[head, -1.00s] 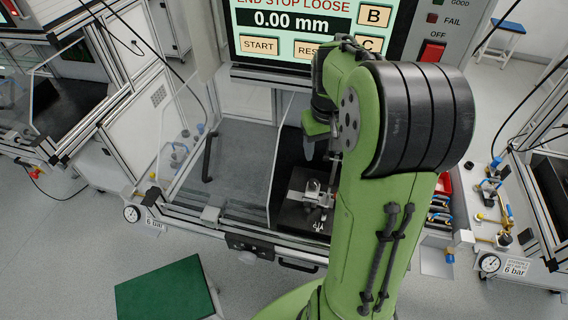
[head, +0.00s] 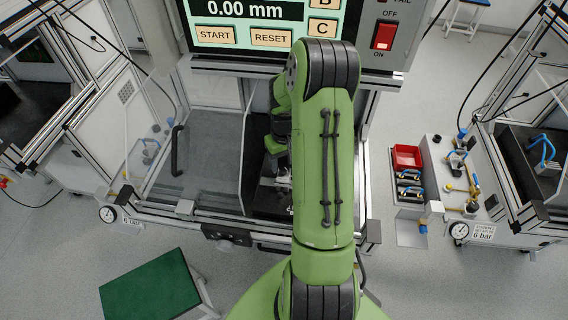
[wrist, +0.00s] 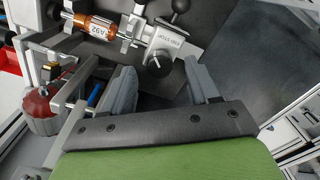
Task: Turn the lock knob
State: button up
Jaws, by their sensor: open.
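In the wrist view, the end stop (wrist: 168,45) is a light metal block with an END STOP label. A round grey knob (wrist: 158,64) with a dark line across it is on its near face; I take this as the lock knob. My gripper (wrist: 160,74) is open, with one grey finger left of the knob and one right of it. The knob shows between the fingertips; I cannot tell whether they touch it. In the head view, my arm hides the gripper and knob, and only part of the metal fixture (head: 283,178) shows.
A copper-wound part (wrist: 97,27) marked A92 lies left of the end stop. A black ball-topped lever (wrist: 180,6) stands behind it. A red-and-grey cylinder (wrist: 42,105) is at the left. The display (head: 262,22) reads 0.00 mm; a red switch (head: 384,36) is beside it.

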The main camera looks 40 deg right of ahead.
jog(key=shift+f, duration=0.8)
jog(key=shift+c, duration=0.4)
jog(key=c, duration=1)
jog(key=shift+o, duration=0.2)
